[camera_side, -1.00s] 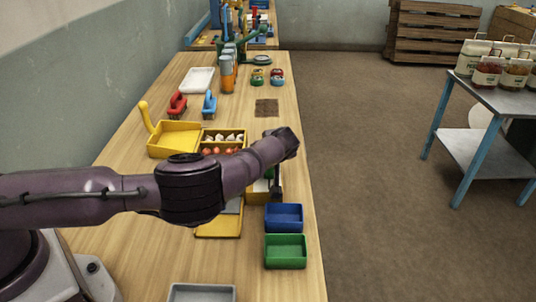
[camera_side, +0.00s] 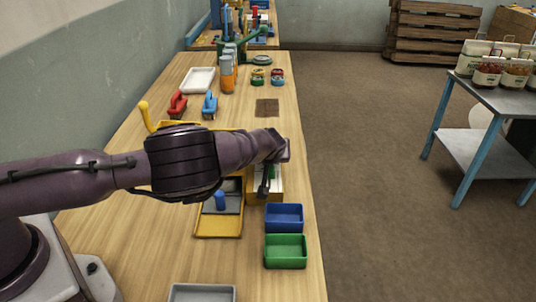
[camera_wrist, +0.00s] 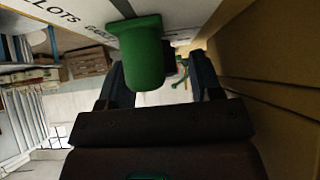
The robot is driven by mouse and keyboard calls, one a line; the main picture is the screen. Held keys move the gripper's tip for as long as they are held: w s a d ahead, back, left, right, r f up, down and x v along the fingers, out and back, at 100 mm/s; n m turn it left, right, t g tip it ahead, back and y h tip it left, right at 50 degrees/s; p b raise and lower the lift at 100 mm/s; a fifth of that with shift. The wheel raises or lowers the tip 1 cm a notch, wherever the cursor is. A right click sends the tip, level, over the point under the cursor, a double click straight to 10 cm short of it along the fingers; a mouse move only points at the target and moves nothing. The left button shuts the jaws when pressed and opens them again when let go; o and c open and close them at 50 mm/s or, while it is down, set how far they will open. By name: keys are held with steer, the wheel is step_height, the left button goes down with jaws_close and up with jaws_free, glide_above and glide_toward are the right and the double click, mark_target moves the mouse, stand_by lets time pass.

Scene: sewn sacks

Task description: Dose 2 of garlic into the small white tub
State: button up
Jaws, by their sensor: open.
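My gripper (camera_wrist: 158,68) is open in the wrist view, with a green cylindrical knob (camera_wrist: 145,52) between its two fingers. The knob stands out from a white face with printed letters, one word ending in "LOTS" and another partly hidden that seems to begin "GARL". In the side view my gripper (camera_side: 265,184) points down at a yellow-and-white unit (camera_side: 264,197) near the right table edge; a bit of green shows beside it. I cannot tell whether the fingers touch the knob. The garlic and a small white tub cannot be made out now; my arm covers part of the bench.
A yellow tray (camera_side: 218,229) with a grey insert and a blue cylinder (camera_side: 220,201) lies left of the unit. Blue (camera_side: 284,216) and green (camera_side: 286,250) bins stand in front. A brown mat (camera_side: 267,107) and red (camera_side: 177,104) and blue (camera_side: 210,104) handled tools lie farther back.

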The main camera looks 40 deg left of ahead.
steer(key=v, duration=1.3)
